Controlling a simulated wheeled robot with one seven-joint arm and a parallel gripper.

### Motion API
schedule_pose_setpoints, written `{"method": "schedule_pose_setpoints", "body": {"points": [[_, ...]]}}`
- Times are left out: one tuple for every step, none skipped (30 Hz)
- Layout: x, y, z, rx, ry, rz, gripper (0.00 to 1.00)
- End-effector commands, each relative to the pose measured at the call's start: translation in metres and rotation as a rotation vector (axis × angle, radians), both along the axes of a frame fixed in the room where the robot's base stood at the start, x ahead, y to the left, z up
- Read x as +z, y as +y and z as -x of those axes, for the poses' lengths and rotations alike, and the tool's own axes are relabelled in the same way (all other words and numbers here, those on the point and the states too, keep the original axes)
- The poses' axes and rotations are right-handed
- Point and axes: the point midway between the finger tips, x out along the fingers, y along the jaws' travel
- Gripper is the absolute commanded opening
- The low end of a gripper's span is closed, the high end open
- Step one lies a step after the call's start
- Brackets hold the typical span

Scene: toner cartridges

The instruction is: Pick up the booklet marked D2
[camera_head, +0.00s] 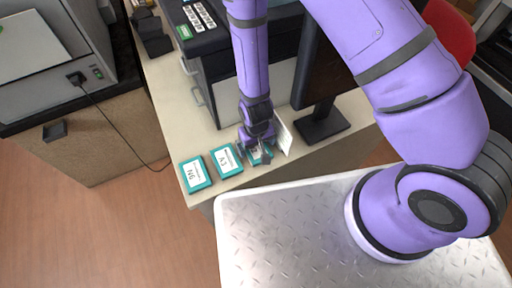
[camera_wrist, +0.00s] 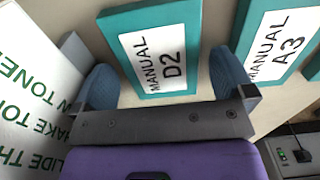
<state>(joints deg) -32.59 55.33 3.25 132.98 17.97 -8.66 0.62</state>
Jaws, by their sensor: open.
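The booklet marked D2 (camera_wrist: 158,48) is teal with a white label reading MANUAL D2. In the wrist view it lies between the two blue fingertips of my open gripper (camera_wrist: 165,80), with one finger beside each side edge. In the head view the same booklet (camera_head: 254,155) lies on the beige counter and is partly hidden by my gripper (camera_head: 258,148) above it. I cannot tell how far the fingertips are above the counter.
The A3 booklet (camera_head: 226,161) lies just left of D2, and another teal booklet (camera_head: 195,174) lies further left. A white printed sign (camera_head: 284,134) stands close on D2's right. A monitor stand (camera_head: 323,126) and a printer (camera_head: 225,85) are behind on the counter (camera_head: 165,85).

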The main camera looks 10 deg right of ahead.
Motion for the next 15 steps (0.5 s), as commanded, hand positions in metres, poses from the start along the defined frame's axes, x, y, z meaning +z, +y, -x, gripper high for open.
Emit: {"method": "schedule_pose_setpoints", "body": {"points": [[-0.0042,-0.0004,0.0004,0.0,0.001,0.0,1.0],[-0.0057,-0.0004,0.0003,0.0,0.001,0.0,1.0],[-0.0071,-0.0003,0.0001,0.0,0.0,0.0,1.0],[-0.0077,-0.0003,0.0,0.0,0.0,0.0,1.0],[-0.0081,-0.0003,-0.0001,0.0,-0.001,0.0,1.0],[-0.0083,-0.0002,0.0,0.0,-0.001,0.0,1.0],[-0.0083,-0.0002,-0.0001,0.0,-0.001,0.0,1.0],[-0.0083,-0.0002,-0.0001,0.0,-0.001,0.0,1.0],[-0.0082,-0.0002,-0.0001,0.0,-0.001,0.0,1.0],[-0.0082,-0.0002,-0.0001,0.0,-0.001,0.0,1.0],[-0.0082,-0.0002,-0.0001,0.0,-0.001,0.0,1.0],[-0.0081,-0.0002,0.0,0.0,-0.001,0.0,0.91],[-0.0081,-0.0002,0.0,0.0,-0.001,0.0,0.84],[-0.0081,-0.0002,0.0,0.0,-0.001,0.0,0.77],[-0.0081,-0.0002,0.0,0.0,-0.001,0.0,0.68]]}}
